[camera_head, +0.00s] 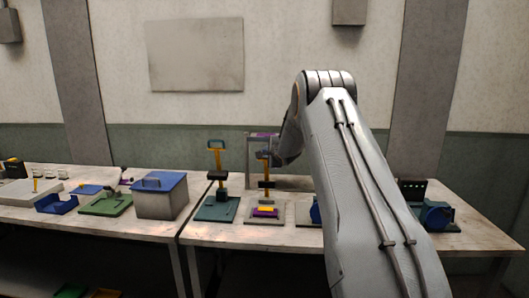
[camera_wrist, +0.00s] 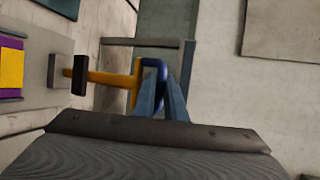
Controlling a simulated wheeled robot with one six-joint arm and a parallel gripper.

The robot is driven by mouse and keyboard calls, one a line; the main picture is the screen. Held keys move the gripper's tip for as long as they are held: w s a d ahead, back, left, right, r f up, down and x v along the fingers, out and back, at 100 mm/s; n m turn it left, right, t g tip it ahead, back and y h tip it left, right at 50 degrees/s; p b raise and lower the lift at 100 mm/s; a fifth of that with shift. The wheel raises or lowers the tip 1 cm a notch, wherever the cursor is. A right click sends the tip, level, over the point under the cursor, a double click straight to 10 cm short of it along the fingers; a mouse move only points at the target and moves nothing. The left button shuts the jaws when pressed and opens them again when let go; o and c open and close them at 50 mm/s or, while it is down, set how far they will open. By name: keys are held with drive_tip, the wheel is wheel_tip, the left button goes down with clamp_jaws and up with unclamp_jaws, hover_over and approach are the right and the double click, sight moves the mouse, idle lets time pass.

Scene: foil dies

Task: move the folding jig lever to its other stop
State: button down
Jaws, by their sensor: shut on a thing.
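The lever (camera_wrist: 105,78) is an orange bar with a black collar and a dark blue loop handle (camera_wrist: 153,64) at its end. It stands up from a grey jig base (camera_wrist: 30,60) bearing a purple and yellow block (camera_wrist: 11,68). In the head view the lever (camera_head: 264,168) stands roughly upright above the purple and yellow block (camera_head: 266,211). My gripper (camera_wrist: 160,88) is shut on the loop handle. In the head view my wrist hides part of the lever's top.
A similar orange lever on a teal plate (camera_head: 216,209) stands close on the left. A grey frame (camera_head: 250,160) rises just behind. A blue-lidded box (camera_head: 160,196) is on the left table. My arm hides part of the right table.

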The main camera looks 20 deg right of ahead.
drive_tip(key=shift+d+f, duration=0.15)
drive_tip(key=shift+d, duration=0.1)
drive_tip(key=c, duration=1.8)
unclamp_jaws()
drive_tip(key=shift+w+d, duration=0.1)
drive_tip(key=shift+d, duration=0.1)
drive_tip(key=shift+a, duration=0.2)
drive_tip(key=shift+a, duration=0.1)
drive_tip(key=shift+s, duration=0.2)
drive_tip(key=shift+b+v, duration=1.25)
drive_tip(key=shift+v, duration=2.5)
